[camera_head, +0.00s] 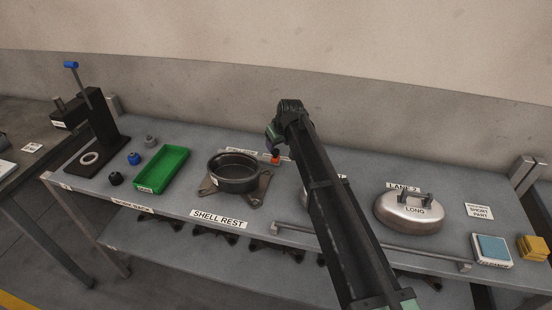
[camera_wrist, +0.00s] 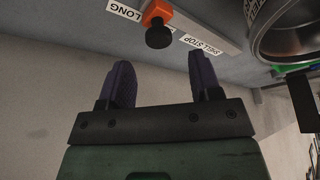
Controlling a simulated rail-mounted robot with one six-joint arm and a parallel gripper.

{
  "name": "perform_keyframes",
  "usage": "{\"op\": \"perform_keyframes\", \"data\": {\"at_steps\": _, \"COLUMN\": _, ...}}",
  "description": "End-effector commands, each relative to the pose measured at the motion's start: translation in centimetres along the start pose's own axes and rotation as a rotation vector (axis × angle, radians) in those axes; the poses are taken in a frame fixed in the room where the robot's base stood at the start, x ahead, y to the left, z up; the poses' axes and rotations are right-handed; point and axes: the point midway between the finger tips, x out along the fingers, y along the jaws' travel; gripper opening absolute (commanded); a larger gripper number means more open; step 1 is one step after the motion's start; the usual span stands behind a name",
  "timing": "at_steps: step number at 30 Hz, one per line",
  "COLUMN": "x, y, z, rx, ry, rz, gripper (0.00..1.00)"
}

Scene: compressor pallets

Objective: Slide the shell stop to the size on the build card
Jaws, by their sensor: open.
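The shell stop is an orange block (camera_wrist: 158,10) with a black knob (camera_wrist: 158,36) on a pale rail. It also shows as a small red-orange piece (camera_head: 276,160) behind the shell rest in the head view. In the wrist view, a LONG label (camera_wrist: 124,10) lies left of the stop and a SHELL STOP label (camera_wrist: 201,44) lies right of it. My gripper (camera_wrist: 160,62) is open, its two fingers apart and empty, with the knob just beyond the gap between the tips. A white card (camera_head: 479,211) on the bench reads SHORT PART; its smaller print is illegible.
A dark round shell (camera_head: 233,173) sits on the shell rest, close to the stop. A green tray (camera_head: 161,168) and a black lever press (camera_head: 100,130) stand left. My arm hides part of the bench middle.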

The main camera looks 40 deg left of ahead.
Motion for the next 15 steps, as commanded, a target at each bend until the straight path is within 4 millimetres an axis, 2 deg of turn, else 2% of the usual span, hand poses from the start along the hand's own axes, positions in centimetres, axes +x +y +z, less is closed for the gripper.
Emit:
{"op": "perform_keyframes", "data": {"at_steps": 1, "x": 2.6, "y": 0.1, "z": 0.4, "rx": 0.0, "ry": 0.0, "rz": 0.0, "gripper": 0.58}}
{"op": "perform_keyframes", "data": {"at_steps": 5, "x": 4.7, "y": 0.1, "z": 0.3, "rx": 0.0, "ry": 0.0, "rz": 0.0, "gripper": 0.58}}
{"op": "perform_keyframes", "data": {"at_steps": 14, "x": 4.8, "y": 0.1, "z": 0.0, "rx": 0.001, "ry": -0.001, "rz": 0.001, "gripper": 0.58}}
{"op": "perform_keyframes", "data": {"at_steps": 15, "x": 4.8, "y": 0.1, "z": 0.0, "rx": 0.001, "ry": -0.001, "rz": 0.001, "gripper": 0.55}}
